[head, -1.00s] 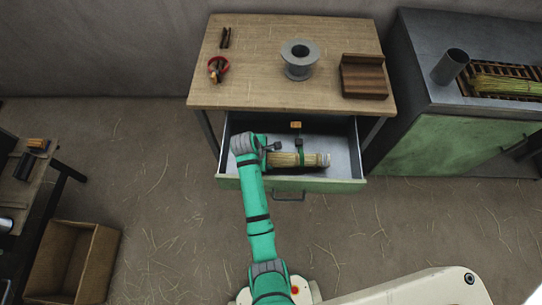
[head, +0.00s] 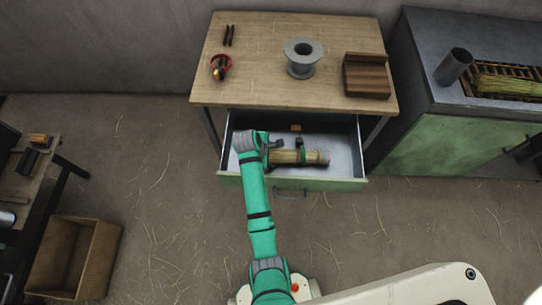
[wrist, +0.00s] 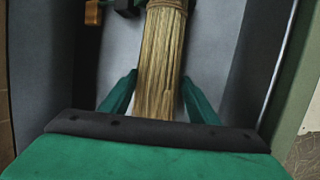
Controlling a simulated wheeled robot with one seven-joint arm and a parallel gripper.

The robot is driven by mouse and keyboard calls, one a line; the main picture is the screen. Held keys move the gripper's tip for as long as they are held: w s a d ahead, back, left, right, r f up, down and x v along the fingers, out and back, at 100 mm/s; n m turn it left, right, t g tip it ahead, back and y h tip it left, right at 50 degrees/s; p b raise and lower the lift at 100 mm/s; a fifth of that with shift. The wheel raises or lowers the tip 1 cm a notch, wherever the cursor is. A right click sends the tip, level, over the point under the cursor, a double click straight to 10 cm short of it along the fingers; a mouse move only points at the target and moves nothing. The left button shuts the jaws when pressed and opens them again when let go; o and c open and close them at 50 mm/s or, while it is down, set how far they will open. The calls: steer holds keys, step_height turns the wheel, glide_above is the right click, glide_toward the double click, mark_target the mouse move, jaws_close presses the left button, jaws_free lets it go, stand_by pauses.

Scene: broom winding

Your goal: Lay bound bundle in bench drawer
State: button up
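The bound bundle (head: 315,158) of pale straw lies lengthwise left to right in the open bench drawer (head: 345,150). In the wrist view the bundle (wrist: 160,60) runs away from me, with a twine binding at the top. My gripper (wrist: 160,78) has a green finger on each side of the straw, both tips appearing to touch it. In the head view my wrist (head: 247,143) is over the drawer's left part, at the bundle's left end. Whether the bundle rests on the drawer floor is hard to tell.
A small orange block (head: 296,127) is at the drawer's back. The bench top (head: 260,90) holds a grey spool (head: 303,58), a wooden block (head: 366,75) and a red ring holder (head: 220,67). A green cabinet (head: 440,145) stands right. Drawer walls are close around my gripper.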

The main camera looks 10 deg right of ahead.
steer(key=shift+s+d+f, duration=0.25)
steer(key=shift+s+f, duration=0.35)
steer(key=shift+s, duration=0.05)
steer(key=w+v, duration=0.1)
steer(key=v, duration=0.8)
steer(key=shift+w+a+r, duration=0.1)
steer(key=shift+w+r, duration=0.05)
steer(key=shift+w, duration=0.05)
